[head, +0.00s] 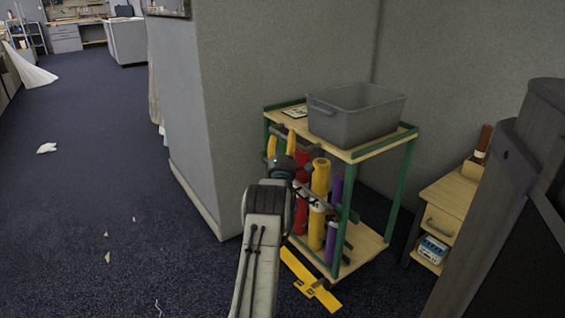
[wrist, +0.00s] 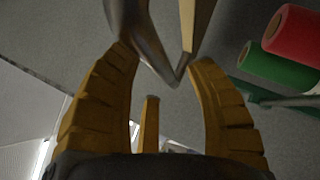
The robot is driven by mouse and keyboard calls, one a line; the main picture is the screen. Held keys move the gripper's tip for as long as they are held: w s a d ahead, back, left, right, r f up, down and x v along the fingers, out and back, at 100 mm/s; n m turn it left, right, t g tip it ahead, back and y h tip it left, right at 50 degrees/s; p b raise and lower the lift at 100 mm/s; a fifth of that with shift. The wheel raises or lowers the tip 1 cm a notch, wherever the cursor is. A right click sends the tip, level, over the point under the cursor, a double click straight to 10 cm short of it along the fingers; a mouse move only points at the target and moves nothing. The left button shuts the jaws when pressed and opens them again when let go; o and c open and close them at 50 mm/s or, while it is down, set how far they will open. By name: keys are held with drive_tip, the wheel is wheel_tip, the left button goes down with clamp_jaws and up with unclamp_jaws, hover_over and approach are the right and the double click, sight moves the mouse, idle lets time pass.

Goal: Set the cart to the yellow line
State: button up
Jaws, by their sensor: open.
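The cart (head: 378,147) has a wooden top and a wooden lower shelf on green posts, and stands against a grey partition. A grey bin (head: 357,113) sits on its top. A yellow line (head: 311,281), T-shaped, is on the floor at the cart's near lower corner, partly hidden by my arm. My gripper (head: 281,146) is open with yellow fingers, at the cart's left end just below the top. In the wrist view, my gripper (wrist: 163,60) has nothing gripped. A grey curved bar (wrist: 147,38) and a wooden edge lie just past its fingertips.
Red, yellow and purple rolls (head: 319,178) stand in the cart. A small wooden drawer unit (head: 445,215) is to its right, with a dark object in the right foreground. Blue carpet (head: 95,185) is mostly open at left, with paper scraps (head: 47,148).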

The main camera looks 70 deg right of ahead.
drive_tip(key=v, duration=1)
drive_tip(key=shift+a+r, duration=0.1)
idle(0.7)
